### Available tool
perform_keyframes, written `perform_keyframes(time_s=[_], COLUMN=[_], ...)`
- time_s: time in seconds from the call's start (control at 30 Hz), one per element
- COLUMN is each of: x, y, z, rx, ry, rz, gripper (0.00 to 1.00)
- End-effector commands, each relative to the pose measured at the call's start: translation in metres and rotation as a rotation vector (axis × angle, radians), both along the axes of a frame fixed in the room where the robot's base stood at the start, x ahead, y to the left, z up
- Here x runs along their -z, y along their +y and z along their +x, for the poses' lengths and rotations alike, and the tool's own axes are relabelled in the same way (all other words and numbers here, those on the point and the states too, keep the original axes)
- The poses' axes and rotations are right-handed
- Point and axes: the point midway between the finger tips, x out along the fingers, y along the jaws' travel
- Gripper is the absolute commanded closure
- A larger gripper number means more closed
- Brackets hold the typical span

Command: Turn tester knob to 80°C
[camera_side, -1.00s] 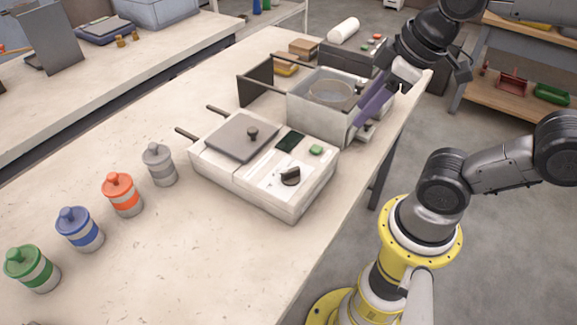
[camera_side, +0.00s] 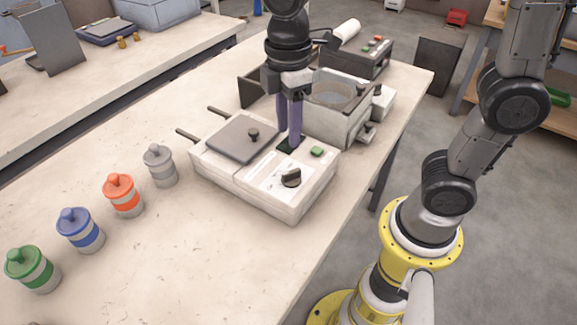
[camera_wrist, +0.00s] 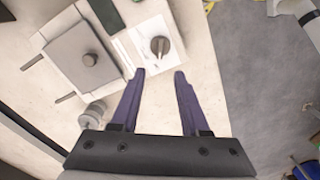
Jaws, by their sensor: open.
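The tester (camera_side: 240,178) is a white box on the bench with a grey lid plate, a dark display, a green button (camera_side: 317,151) and a black knob (camera_side: 291,178). In the wrist view the knob (camera_wrist: 159,45) lies beyond the fingertips, near the middle of the gap. My gripper (camera_side: 290,142) has two purple fingers pointing down, apart and empty. In the side view they overlap the display area behind the knob. In the wrist view my gripper (camera_wrist: 160,72) is open, with nothing between the fingers. The dial markings are too small to read.
Grey (camera_side: 160,166), orange (camera_side: 122,195), blue (camera_side: 79,230) and green (camera_side: 32,268) lidded jars stand in a row left of the tester. The bench front is clear.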

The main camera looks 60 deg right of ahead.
Motion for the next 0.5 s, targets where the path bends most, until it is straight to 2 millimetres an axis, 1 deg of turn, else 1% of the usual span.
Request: perform_keyframes(time_s=[0.03,0.3,0.5], x=[0.011,0.064,0.093], y=[0.000,-0.001,0.000], z=[-0.001,-0.001,0.000], rx=[0.001,0.002,0.002], ry=[0.007,0.005,0.003], rz=[-0.002,-0.001,-0.001], gripper=[0.55,0.55,0.55])
